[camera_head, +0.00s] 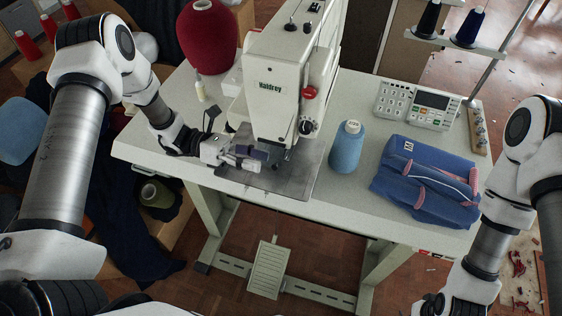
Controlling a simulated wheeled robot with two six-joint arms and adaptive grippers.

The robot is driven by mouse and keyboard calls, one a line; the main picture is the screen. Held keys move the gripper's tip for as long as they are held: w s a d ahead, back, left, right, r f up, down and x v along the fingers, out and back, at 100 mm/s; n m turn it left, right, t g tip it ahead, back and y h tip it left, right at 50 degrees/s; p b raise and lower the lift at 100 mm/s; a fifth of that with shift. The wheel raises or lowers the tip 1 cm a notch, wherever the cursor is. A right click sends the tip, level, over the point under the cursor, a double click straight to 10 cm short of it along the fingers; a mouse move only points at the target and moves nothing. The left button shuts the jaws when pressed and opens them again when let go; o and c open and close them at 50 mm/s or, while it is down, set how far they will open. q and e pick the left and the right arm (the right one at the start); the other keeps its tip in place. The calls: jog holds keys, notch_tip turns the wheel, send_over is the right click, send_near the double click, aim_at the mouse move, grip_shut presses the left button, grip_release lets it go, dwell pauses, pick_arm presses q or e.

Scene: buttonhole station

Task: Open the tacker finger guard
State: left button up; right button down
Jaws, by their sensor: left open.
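The white sewing machine, my tacker (270,88), stands on the pale table with its head over a grey metal work plate (296,180). My left gripper (254,158) reaches in from the left at the front of the machine, low over the plate and just left of the needle area. Its jaws are open, small and dark-tipped. The finger guard cannot be made out clearly; the gripper and machine head crowd the needle area. I cannot tell whether the gripper touches it. My right arm comes in at the lower right, and its gripper is out of frame.
A blue thread cone (347,147) stands right of the plate. Folded blue garments (428,182) and a control panel (418,105) lie further right. A large red thread cone (207,38) stands behind the left arm. A pedal (269,270) is below.

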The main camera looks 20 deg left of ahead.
aim_at(275, 164)
pick_arm(q)
jog(key=d+p, duration=0.1)
jog(key=d, duration=0.4)
jog(key=shift+s+d+r, duration=0.1)
jog(key=shift+d+r, duration=0.05)
jog(key=shift+d, duration=0.15)
jog(key=shift+a, duration=0.25)
grip_shut()
